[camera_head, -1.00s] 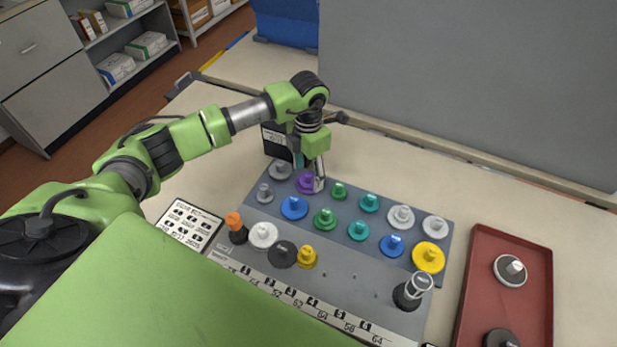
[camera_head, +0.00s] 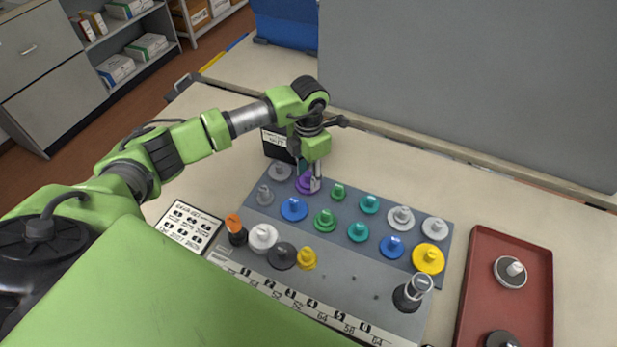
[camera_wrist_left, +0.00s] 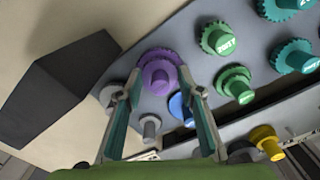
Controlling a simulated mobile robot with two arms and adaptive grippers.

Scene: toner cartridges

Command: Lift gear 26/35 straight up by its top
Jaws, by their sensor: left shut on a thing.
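A purple gear (camera_head: 304,185) with a round raised top sits in the back row of the grey board (camera_head: 335,277). It also shows in the left wrist view (camera_wrist_left: 160,72). My left gripper (camera_head: 315,186) points down over it, and in the left wrist view its two fingers (camera_wrist_left: 161,84) are on either side of the gear's top, shut on it. The gear still appears to be at board level. I cannot read a 26/35 marking on it; the fingers partly cover it in the head view. My right gripper is not in view.
Close by stand a grey gear (camera_head: 265,195), a blue gear (camera_head: 294,208) and a small green gear (camera_head: 339,192). A dark box (camera_head: 276,147) stands just behind the gripper. A red tray (camera_head: 527,300) lies at the right.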

